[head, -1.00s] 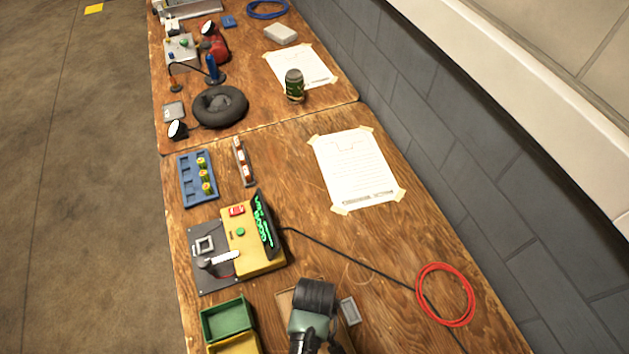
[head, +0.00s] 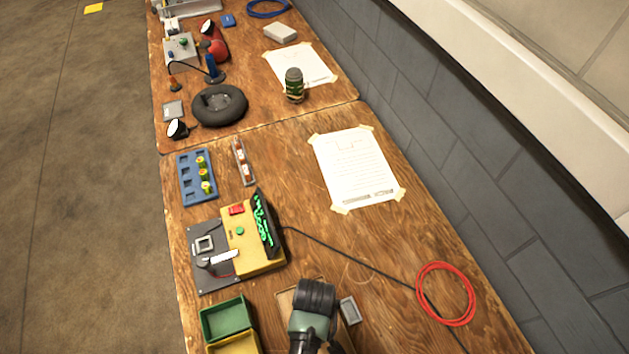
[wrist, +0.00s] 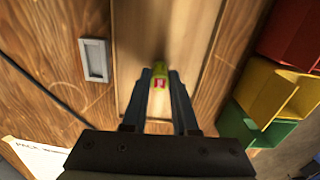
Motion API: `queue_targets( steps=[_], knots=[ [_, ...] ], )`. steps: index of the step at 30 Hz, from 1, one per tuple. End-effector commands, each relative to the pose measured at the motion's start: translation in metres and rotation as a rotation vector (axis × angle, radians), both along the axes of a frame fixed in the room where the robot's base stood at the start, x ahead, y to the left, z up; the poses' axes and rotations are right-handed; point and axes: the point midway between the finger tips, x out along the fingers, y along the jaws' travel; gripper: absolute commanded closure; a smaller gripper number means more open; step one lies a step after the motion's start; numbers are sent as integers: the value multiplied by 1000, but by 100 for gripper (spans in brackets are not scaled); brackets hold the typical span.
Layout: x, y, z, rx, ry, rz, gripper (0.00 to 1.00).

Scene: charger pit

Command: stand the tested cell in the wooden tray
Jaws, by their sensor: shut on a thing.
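The cell (wrist: 159,82) is a small yellow-green cylinder with a red mark. In the wrist view it is between the fingertips of my gripper (wrist: 159,77), which is shut on it. The wooden tray (wrist: 185,35) lies beneath, and the cell is over its bare floor, between the side walls. I cannot tell whether the cell's lower end touches the tray floor. In the head view the tray (head: 284,301) shows only in part at the bottom, because my arm covers most of it. The cell and fingertips are hidden there.
A green bin (head: 224,318) and a yellow bin (head: 232,343) stand left of the tray; a red bin (wrist: 292,30) shows in the wrist view. A small grey dish (head: 350,310) lies right. The yellow tester (head: 243,252) and blue rack (head: 186,188) with several cells are farther back.

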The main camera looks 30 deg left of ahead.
Motion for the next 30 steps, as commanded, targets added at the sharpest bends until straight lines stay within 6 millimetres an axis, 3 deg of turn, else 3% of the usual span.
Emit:
queue_targets(
  steps=[13, 14, 19, 30],
  knots=[
    [0, 0, -4, 0, 0, 0, 100],
    [0, 0, -4, 0, 0, 0, 71],
    [0, 0, -4, 0, 0, 0, 41],
    [0, 0, -4, 0, 0, 0, 38]
  ],
)
